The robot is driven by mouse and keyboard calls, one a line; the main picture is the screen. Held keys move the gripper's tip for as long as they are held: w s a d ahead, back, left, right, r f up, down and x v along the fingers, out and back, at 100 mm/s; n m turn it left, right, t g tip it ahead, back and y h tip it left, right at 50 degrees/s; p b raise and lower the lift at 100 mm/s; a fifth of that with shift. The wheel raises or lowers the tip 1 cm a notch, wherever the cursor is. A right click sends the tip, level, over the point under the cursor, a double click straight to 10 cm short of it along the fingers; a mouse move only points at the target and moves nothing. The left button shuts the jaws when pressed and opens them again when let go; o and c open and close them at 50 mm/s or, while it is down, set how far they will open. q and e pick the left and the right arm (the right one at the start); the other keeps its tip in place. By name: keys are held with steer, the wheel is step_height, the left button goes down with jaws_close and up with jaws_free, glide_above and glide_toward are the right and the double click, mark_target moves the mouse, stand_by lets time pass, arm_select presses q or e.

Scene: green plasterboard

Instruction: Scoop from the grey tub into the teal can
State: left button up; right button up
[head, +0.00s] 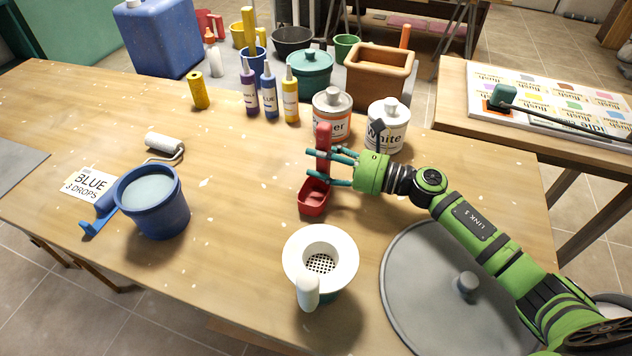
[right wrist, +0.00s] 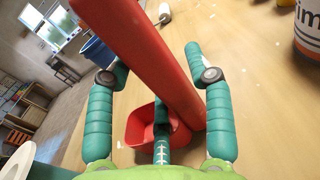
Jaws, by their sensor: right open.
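A red scoop (head: 313,195) has its bowl low and its handle pointing up; in the right wrist view its handle (right wrist: 150,60) crosses between my fingers. My right gripper (head: 335,167) is open, with its teal fingers around or beside the handle; whether they touch it I cannot tell. A large round grey lid (head: 430,290) with a knob lies at the lower right, and I cannot see inside any grey tub under it. A white strainer funnel (head: 345,253) sits over a teal can (head: 346,297), which is mostly hidden. My left gripper is not in view.
A blue bucket (head: 165,222) and a card stand at the left. Paint tins (head: 332,115), a white tin (head: 388,125) and colour bottles (head: 268,92) stand behind the scoop. A small roller (head: 165,145) lies further left.

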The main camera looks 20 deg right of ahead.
jaws_close()
